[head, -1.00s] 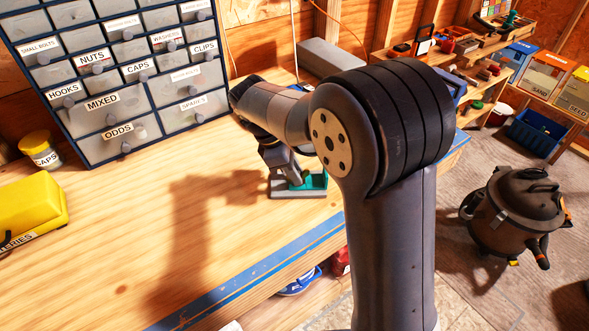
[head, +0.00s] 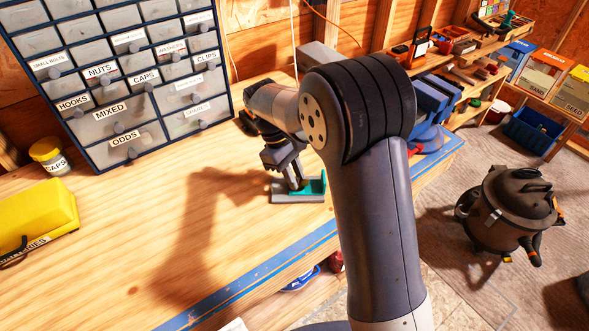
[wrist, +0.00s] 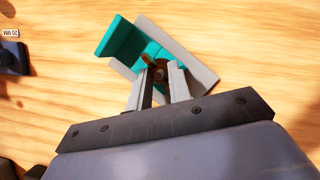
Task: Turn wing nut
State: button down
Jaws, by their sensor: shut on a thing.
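The wing nut (wrist: 158,72) is a small brownish piece in the wrist view, between my fingertips. My gripper (wrist: 160,78) is shut on it; the fingers hide part of it. It sits at a teal bracket (wrist: 121,42) on a grey base plate (wrist: 190,55), which lies on the wooden bench. In the head view my gripper (head: 297,184) points down at the teal bracket (head: 316,185) and the grey base (head: 287,197). The wing nut is too small to make out there.
A drawer cabinet (head: 120,75) stands at the back left. A yellow case (head: 38,212) and a yellow-lidded jar (head: 48,155) are at the left. Blue things (head: 435,95) stand behind my arm at the right. The bench left of the bracket is clear.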

jog(key=m+y+p, duration=0.1)
jog(key=m, duration=0.2)
jog(key=m+g+y+p, duration=0.1)
jog(key=m, duration=0.2)
jog(key=shift+w+d, duration=0.15)
jog(key=shift+m, duration=0.4)
jog(key=c, duration=1.3)
grip_release()
jog(key=shift+g, duration=0.3)
jog(key=b+v, duration=0.1)
jog(key=v, duration=0.9)
jog(key=shift+r, duration=0.4)
jog(key=shift+w, duration=0.1)
jog(key=shift+c, duration=0.4)
